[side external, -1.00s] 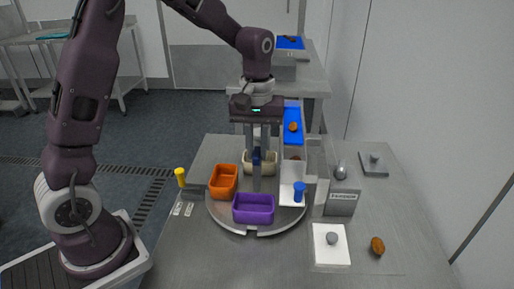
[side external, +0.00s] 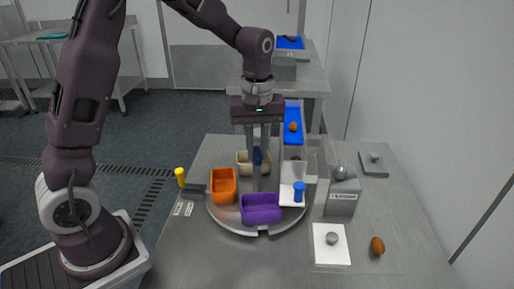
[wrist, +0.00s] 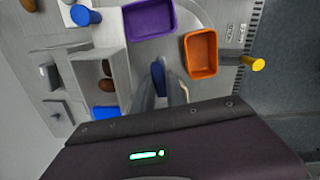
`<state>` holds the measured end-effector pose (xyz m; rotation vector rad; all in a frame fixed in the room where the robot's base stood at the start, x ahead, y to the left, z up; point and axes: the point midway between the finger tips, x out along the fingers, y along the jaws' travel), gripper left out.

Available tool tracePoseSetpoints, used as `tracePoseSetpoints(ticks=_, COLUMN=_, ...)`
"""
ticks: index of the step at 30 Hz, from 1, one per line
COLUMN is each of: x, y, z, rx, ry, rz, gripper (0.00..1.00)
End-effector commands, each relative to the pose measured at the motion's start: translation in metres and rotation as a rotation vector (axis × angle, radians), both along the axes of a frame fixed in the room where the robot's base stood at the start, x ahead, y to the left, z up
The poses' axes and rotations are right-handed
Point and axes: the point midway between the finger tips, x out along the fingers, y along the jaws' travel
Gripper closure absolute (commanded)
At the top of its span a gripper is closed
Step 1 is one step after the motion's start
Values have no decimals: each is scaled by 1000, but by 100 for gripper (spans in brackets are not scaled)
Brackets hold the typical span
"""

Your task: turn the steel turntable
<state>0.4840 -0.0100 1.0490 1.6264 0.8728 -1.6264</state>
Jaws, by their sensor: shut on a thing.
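The steel turntable (side external: 228,220) is a round disc on the steel bench, bearing an orange bin (side external: 223,188), a purple bin (side external: 261,209) and a cream bin (side external: 243,168). My gripper (side external: 261,185) points down over the disc. Its fingers are shut on a dark blue upright piece (side external: 257,157) among the bins. In the wrist view this dark blue piece (wrist: 158,75) shows between the fingers, with the purple bin (wrist: 150,20) and orange bin (wrist: 201,54) beyond. The fingers hide part of the disc's middle.
A yellow-topped post (side external: 181,177) stands left of the disc. A white plate with a blue knob (side external: 299,191) and a steel block (side external: 341,197) stand close on the right. A date (side external: 377,246) and a white card (side external: 330,254) lie front right. A blue tray (side external: 291,113) lies behind.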

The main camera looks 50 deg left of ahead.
Motion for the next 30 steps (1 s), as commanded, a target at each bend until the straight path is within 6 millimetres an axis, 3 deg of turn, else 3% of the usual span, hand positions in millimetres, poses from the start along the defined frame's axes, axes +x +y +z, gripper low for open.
tracePoseSetpoints(ticks=30, x=0, y=-1, z=1, rx=-2, ry=-2, rz=505, gripper=100)
